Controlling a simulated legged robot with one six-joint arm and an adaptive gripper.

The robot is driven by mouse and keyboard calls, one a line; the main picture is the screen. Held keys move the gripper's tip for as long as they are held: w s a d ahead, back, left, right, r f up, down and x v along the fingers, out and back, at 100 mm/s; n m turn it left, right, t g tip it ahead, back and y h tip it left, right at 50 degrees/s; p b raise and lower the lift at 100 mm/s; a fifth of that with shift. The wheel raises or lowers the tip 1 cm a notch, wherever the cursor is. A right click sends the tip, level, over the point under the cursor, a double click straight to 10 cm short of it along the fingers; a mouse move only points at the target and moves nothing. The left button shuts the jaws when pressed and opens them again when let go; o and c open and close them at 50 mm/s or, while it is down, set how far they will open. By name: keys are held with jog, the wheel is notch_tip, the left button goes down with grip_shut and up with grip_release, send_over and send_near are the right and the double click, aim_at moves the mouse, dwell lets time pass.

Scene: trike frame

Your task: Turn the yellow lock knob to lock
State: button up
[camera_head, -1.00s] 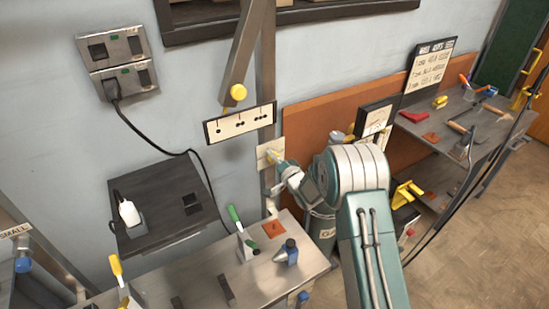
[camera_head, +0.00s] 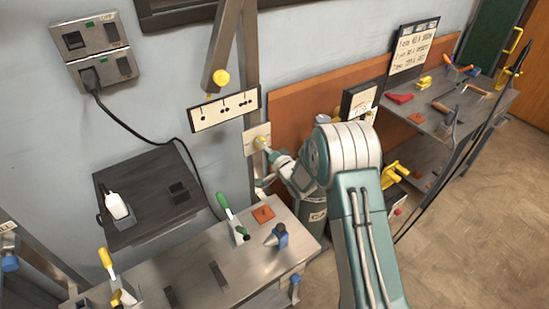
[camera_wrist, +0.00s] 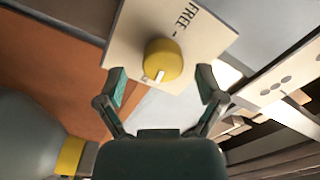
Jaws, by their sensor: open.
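The yellow lock knob (camera_wrist: 164,60) sits on a pale plate (camera_wrist: 205,22) marked "FREE" in the wrist view. A white pointer mark shows on the knob's lower edge, away from the word. My gripper (camera_wrist: 161,84) is open, its two fingers apart below the knob in the picture, with nothing between the pads. I cannot tell whether the fingertips reach level with the knob. In the head view the knob (camera_head: 261,142) shows small on the plate (camera_head: 250,135) on the metal post, with my gripper (camera_head: 271,153) close in front of it, mostly hidden by my arm.
A metal bench (camera_head: 215,265) with a green-handled clamp (camera_head: 230,212) stands below. An orange board (camera_head: 300,105) is behind my arm. A grey cylinder (camera_wrist: 30,130) lies left in the wrist view.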

jog(key=v, duration=0.9)
jog(key=shift+s+d, duration=0.2)
jog(key=shift+s, duration=0.1)
jog(key=shift+f, duration=0.1)
